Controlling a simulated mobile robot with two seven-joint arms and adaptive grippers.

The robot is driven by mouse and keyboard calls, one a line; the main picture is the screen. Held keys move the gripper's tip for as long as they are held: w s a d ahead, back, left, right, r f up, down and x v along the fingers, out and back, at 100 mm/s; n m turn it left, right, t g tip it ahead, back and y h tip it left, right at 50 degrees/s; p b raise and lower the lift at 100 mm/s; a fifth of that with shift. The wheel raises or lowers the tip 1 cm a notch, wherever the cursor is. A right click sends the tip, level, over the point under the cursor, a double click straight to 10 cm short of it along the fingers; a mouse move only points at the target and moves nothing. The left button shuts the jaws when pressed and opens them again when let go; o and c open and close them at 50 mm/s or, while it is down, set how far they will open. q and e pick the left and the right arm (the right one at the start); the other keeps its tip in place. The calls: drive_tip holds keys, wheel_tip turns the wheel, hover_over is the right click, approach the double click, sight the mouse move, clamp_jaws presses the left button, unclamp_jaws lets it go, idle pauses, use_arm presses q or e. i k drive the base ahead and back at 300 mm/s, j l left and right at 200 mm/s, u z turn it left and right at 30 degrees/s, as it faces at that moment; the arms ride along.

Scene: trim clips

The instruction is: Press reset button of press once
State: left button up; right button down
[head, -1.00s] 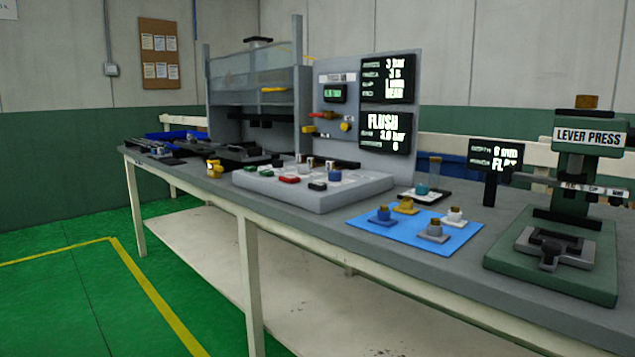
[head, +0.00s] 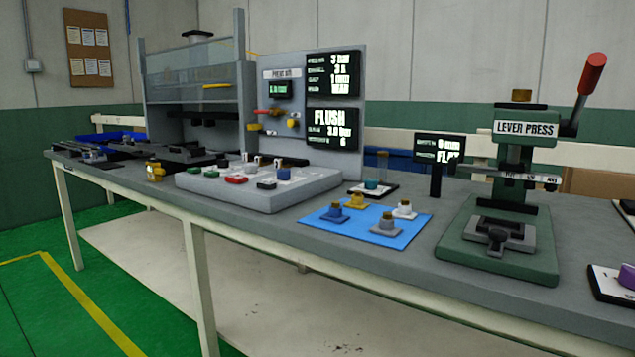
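A grey press (head: 195,90) with a clear upper guard stands at the back left of the bench. Beside it is a grey panel (head: 283,90) with a small green display, a red lever and yellow knobs. In front lies a low grey slab (head: 315,193) bearing several small coloured pieces, including green, red (head: 236,180) and black ones. A green lever press (head: 513,170) with a red-tipped lever stands at the right. I cannot tell which part is the reset button; no label for it is readable. Neither of my grippers is in view.
A blue mat (head: 335,228) with several coloured fittings lies at the bench's front middle. A small display (head: 440,147) stands beside the lever press. A purple piece (head: 627,275) sits at the right edge. Green floor (head: 60,310) is clear at the left.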

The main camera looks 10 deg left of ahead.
sight(267, 185)
drive_tip(key=j+z, duration=0.3)
drive_tip(key=j, duration=0.25)
drive_tip(key=j+z, duration=0.3)
drive_tip(key=j, duration=0.7)
drive_tip(key=k+j, duration=0.15)
drive_tip(key=j, duration=0.25)
drive_tip(key=j+z, duration=0.1)
drive_tip(key=j, duration=0.35)
drive_tip(key=k+j, duration=0.15)
drive_tip(key=j, duration=0.25)
drive_tip(key=k+j, duration=0.1)
drive_tip(key=j, duration=0.35)
drive_tip(key=z, duration=0.05)
